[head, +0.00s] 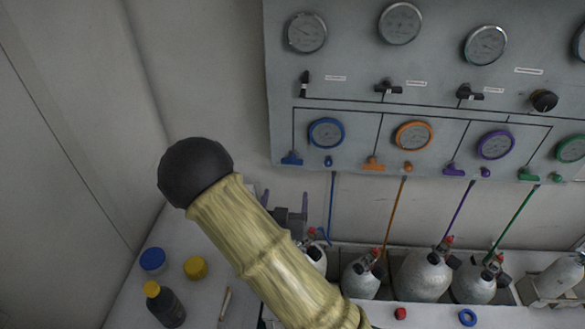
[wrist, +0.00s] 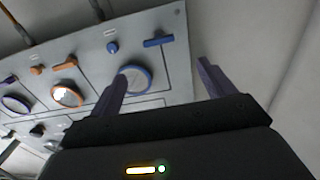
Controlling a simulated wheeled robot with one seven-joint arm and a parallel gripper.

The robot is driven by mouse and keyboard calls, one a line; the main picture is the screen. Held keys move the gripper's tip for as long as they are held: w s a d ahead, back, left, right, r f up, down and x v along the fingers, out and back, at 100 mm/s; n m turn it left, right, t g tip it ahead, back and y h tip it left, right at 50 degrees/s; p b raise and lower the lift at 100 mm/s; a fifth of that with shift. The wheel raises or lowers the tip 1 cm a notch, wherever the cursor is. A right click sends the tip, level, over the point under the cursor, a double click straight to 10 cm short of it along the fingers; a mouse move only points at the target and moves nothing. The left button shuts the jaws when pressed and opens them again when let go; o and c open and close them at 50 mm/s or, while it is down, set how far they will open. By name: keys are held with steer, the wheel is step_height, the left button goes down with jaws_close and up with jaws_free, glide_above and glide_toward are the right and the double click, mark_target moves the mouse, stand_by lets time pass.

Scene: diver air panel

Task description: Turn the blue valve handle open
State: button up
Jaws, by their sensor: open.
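The blue valve handle (head: 291,158) is a small T-shaped lever at the lower left of the grey panel, below the blue-rimmed gauge. Its bar lies roughly level. In the wrist view the blue handle (wrist: 158,41) shows beyond the fingers, in line with the gap between them, its bar crosswise. My gripper (head: 286,197) is open and empty, below the handle in the head view and apart from it. In the wrist view the two purple-grey fingers of my gripper (wrist: 162,75) stand wide apart. My arm hides part of the bench in the head view.
A small blue knob (head: 328,161) sits right of the handle, under the blue gauge (head: 326,133). Orange (head: 374,163), purple (head: 453,169) and green (head: 528,175) handles follow rightward. Grey cylinders (head: 426,275) stand below the panel. A dark bottle (head: 165,307) stands at lower left.

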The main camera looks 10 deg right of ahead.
mark_target(292, 163)
steer(key=b+x, duration=0.1)
steer(key=x, duration=0.9)
steer(key=b+x, duration=0.1)
steer(key=x, duration=0.4)
steer(key=shift+s+d+b, duration=0.2)
steer(key=shift+d+b, duration=0.15)
steer(key=shift+d, duration=0.05)
steer(key=shift+w+a+f, duration=0.1)
steer(key=shift+w+a, duration=0.2)
steer(key=shift+a, duration=0.1)
steer(key=shift+s, duration=0.1)
steer(key=c, duration=1)
